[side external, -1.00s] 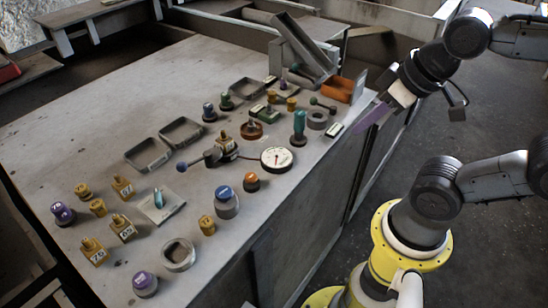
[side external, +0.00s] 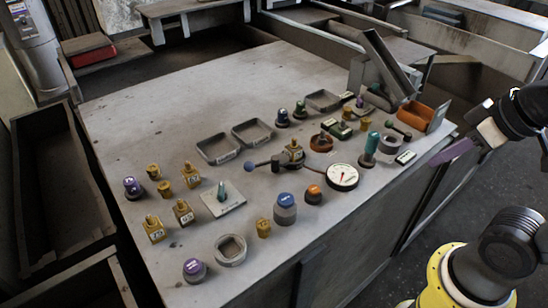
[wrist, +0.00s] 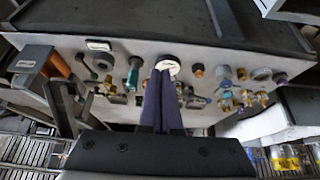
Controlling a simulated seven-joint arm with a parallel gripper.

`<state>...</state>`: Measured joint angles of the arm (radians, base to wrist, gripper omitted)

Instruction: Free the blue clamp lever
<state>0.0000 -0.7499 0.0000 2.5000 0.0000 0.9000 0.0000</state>
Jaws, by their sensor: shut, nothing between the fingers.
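A lever with a dark blue ball knob (side external: 249,166) lies across the tabletop. Its rod runs right to a brass-coloured block (side external: 292,153) just left of the round white dial (side external: 342,177). A small blue-teal upright handle (side external: 222,191) stands on a pale square plate; I cannot tell for certain which is the clamp lever. My gripper (side external: 438,160) is beyond the table's right edge, well apart from both. Its purple fingers are shut and empty. In the wrist view the fingertips (wrist: 160,72) overlap the area near the dial, and the blue knob cannot be made out.
A teal upright handle (side external: 369,148), a grey ring (side external: 389,143) and an orange bin (side external: 415,115) stand near the right edge. A blue-capped cylinder (side external: 285,209) stands left of the dial. Empty grey trays (side external: 219,148) lie behind. The table's far left is clear.

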